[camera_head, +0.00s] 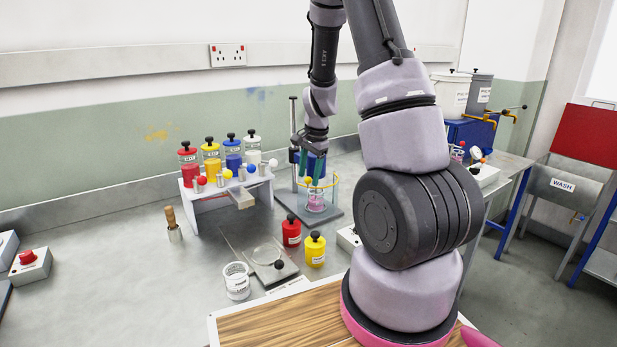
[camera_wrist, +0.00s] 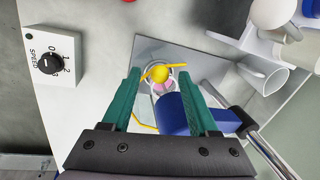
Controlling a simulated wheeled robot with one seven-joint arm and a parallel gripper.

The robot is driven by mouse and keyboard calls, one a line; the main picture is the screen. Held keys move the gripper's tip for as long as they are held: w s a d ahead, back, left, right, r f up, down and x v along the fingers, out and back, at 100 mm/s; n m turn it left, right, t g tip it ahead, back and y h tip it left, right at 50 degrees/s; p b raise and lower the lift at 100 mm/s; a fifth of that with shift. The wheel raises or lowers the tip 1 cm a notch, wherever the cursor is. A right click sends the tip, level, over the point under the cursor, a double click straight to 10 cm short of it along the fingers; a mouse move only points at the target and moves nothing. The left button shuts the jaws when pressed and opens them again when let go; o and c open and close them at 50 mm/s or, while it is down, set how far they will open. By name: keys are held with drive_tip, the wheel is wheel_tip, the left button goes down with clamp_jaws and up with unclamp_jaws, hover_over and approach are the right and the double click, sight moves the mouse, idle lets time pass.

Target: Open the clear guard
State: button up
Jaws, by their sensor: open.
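The clear guard (camera_head: 331,191) has yellow edges and a yellow ball knob (camera_head: 309,181). It stands on the grey base of a mixer with a blue head, around a pink vessel (camera_head: 315,203). My gripper (camera_head: 312,168) is over the guard, pointing down, with green fingers. In the wrist view my gripper (camera_wrist: 160,76) is open and empty, and the yellow knob (camera_wrist: 159,74) shows between the fingertips. The gap in height between fingers and knob is hard to tell. The blue mixer head (camera_wrist: 181,113) sits near the right finger and partly hides the guard.
A steel post (camera_wrist: 262,140) stands right of my gripper. A speed dial box (camera_wrist: 52,61) lies left. The rack (camera_head: 218,195) of coloured bottles is left of the mixer. A red jar (camera_head: 291,232) and a yellow jar (camera_head: 315,250) stand in front.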

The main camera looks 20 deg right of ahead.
drive_tip(key=shift+w+f, duration=0.1)
drive_tip(key=shift+f, duration=0.5)
clamp_jaws()
idle(1.1)
